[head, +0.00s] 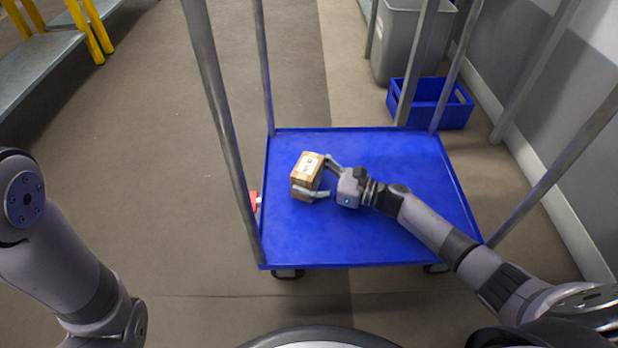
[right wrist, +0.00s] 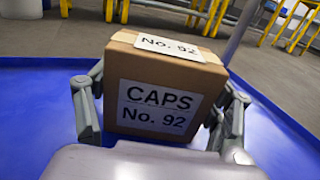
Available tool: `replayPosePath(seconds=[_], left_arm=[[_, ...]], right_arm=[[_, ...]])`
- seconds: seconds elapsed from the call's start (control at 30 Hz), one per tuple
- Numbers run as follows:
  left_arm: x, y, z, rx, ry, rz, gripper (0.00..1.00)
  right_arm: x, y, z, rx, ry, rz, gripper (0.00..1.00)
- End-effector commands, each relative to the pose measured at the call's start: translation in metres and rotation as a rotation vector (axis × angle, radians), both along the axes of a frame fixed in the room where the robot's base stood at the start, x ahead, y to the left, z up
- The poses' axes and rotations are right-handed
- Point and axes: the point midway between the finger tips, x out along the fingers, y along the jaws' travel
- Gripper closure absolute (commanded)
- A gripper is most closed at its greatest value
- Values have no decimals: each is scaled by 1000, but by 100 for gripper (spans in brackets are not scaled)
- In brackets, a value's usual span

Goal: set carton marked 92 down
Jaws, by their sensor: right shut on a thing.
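The carton marked 92 (head: 306,171) is a small brown box over the left part of the blue cart deck (head: 390,246). In the right wrist view the carton (right wrist: 165,85) shows white labels reading "CAPS No. 92" and "No. 92". My right gripper (head: 321,179) is shut on it, with one finger on each side, as the right wrist view (right wrist: 162,112) also shows. The carton is at or just above the deck; I cannot tell whether its base touches. My left arm is at the left edge of the head view, its gripper out of frame.
The cart has grey upright posts (head: 222,120) at its corners. A blue crate (head: 432,102) and a grey bin (head: 410,40) stand on the floor behind it. A shelf with yellow posts (head: 90,30) is at far left. The rest of the deck is bare.

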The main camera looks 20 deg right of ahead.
Motion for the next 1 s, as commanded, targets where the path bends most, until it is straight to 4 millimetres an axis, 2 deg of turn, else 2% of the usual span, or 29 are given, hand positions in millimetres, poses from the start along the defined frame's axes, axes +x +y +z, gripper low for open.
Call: replayPosePath(seconds=[0.27,0.3,0.57,0.87,1.0], left_arm=[[-1,0,-4,0,-2,0,68],[-1,0,-2,0,-2,0,68],[0,0,-2,0,-2,0,68],[0,0,-2,1,-1,0,68],[0,0,5,0,1,0,68]], right_arm=[[0,0,-3,1,-1,0,59],[0,0,-2,0,0,0,23],[0,0,-2,-1,1,0,6],[0,0,-1,-1,1,0,5],[-2,-2,4,-1,2,-1,5]])
